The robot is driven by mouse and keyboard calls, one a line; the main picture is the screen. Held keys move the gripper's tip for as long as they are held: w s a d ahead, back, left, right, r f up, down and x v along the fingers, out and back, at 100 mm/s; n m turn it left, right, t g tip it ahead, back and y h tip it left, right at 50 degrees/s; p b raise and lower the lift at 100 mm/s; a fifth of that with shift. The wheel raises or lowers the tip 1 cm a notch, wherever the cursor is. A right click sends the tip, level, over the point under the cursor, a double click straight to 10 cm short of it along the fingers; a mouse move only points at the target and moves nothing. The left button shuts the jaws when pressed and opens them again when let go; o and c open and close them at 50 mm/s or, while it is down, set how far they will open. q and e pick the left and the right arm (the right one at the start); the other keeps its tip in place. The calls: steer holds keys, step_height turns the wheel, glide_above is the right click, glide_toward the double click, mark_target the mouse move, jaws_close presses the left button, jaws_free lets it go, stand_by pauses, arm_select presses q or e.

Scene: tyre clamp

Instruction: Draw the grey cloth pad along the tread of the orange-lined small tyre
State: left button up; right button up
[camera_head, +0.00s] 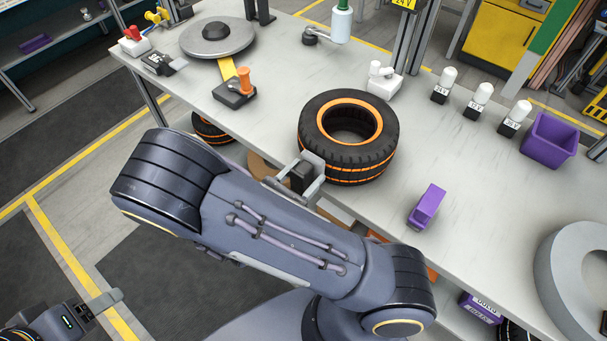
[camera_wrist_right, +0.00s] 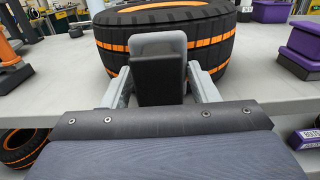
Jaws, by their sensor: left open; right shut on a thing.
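The orange-lined tyre (camera_head: 388,137) lies flat on the grey table near its front edge; its tread with orange stripes (camera_wrist_right: 112,60) fills the upper middle of the right wrist view. My right gripper (camera_head: 304,178) is at the tyre's near left side. In the right wrist view its two grey fingers (camera_wrist_right: 161,88) are shut on the dark block of the pad (camera_wrist_right: 157,82). The pad's grey rounded face (camera_wrist_right: 158,42) is turned to the tread; whether it touches is hidden. My left gripper (camera_head: 96,306) is open and empty at the lower left, off the table.
A purple block (camera_head: 427,206) lies right of the tyre, with a purple bin (camera_head: 549,139) and a large grey ring (camera_head: 573,275) further right. An orange-handled tool (camera_head: 238,88) and a grey disc (camera_head: 217,38) are at the back left. Another tyre (camera_wrist_right: 22,146) sits below the tabletop.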

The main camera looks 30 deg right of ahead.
steer(key=shift+s+d, duration=0.2)
steer(key=shift+s, duration=0.3)
steer(key=shift+s+d, duration=0.2)
steer(key=shift+s, duration=0.25)
steer(key=shift+w, duration=0.1)
steer(key=shift+w+a, duration=0.25)
steer(key=shift+w, duration=0.25)
steer(key=shift+w+a, duration=0.2)
steer(key=shift+w, duration=0.3)
steer(key=shift+s, duration=0.1)
